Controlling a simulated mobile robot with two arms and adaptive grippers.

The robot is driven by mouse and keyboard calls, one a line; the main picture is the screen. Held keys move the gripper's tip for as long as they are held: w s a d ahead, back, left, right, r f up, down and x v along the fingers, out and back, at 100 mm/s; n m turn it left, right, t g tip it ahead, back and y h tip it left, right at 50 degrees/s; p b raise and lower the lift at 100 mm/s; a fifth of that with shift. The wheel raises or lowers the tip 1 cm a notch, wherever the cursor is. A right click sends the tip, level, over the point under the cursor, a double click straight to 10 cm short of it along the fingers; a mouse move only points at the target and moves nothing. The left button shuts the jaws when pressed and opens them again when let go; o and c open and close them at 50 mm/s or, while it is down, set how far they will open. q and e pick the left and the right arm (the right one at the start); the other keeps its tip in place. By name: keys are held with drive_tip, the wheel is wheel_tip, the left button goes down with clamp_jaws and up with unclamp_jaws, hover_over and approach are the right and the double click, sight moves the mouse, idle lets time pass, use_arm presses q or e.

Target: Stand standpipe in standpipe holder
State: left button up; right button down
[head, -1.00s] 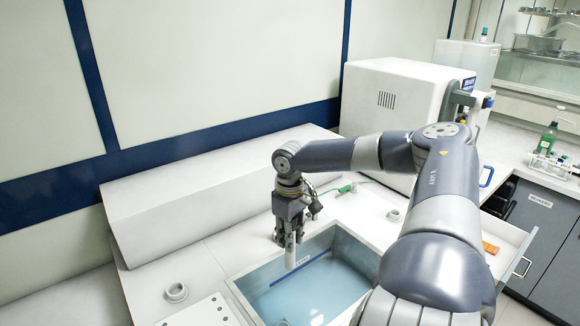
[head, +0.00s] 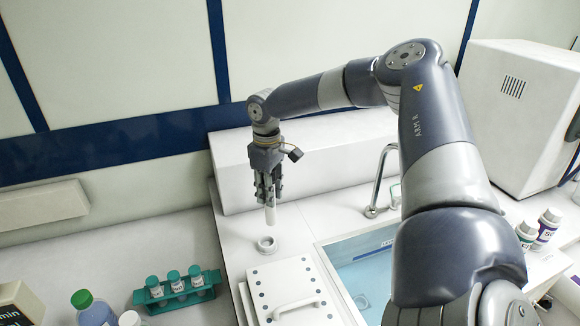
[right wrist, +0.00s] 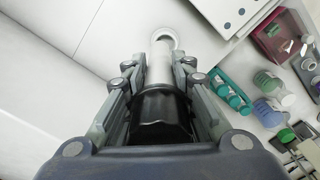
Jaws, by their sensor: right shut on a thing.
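The standpipe (head: 270,216) is a short white tube, held upright, its lower end just above the holder in the head view. My right gripper (head: 267,192) is shut on its upper part. The standpipe holder (head: 267,245) is a low white ring on the white counter, left of the sink. In the right wrist view, the tube (right wrist: 160,66) runs away between the fingers (right wrist: 159,85) and its far end overlaps the ring of the holder (right wrist: 167,37). The frames do not clearly show whether they touch. My left gripper is not in view.
The water-filled sink (head: 365,275) with a tap (head: 378,185) lies to the right. A white lid with a handle (head: 297,305) is in front of the holder. A green rack (head: 177,290) of capped vials stands at left. A raised white ledge (head: 310,160) runs behind.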

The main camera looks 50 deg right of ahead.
drive_tip(key=shift+w+a+f, duration=0.15)
drive_tip(key=shift+w+a, duration=0.4)
drive_tip(key=shift+a, duration=0.15)
drive_tip(key=shift+s+d, duration=0.1)
drive_tip(key=shift+f+b, duration=2.35)
drive_tip(key=shift+f, duration=0.55)
drive_tip(key=shift+b, duration=0.3)
drive_tip(key=shift+f+b, duration=1.35)
drive_tip(key=shift+f, duration=0.25)
drive_tip(key=c, duration=1.3)
unclamp_jaws()
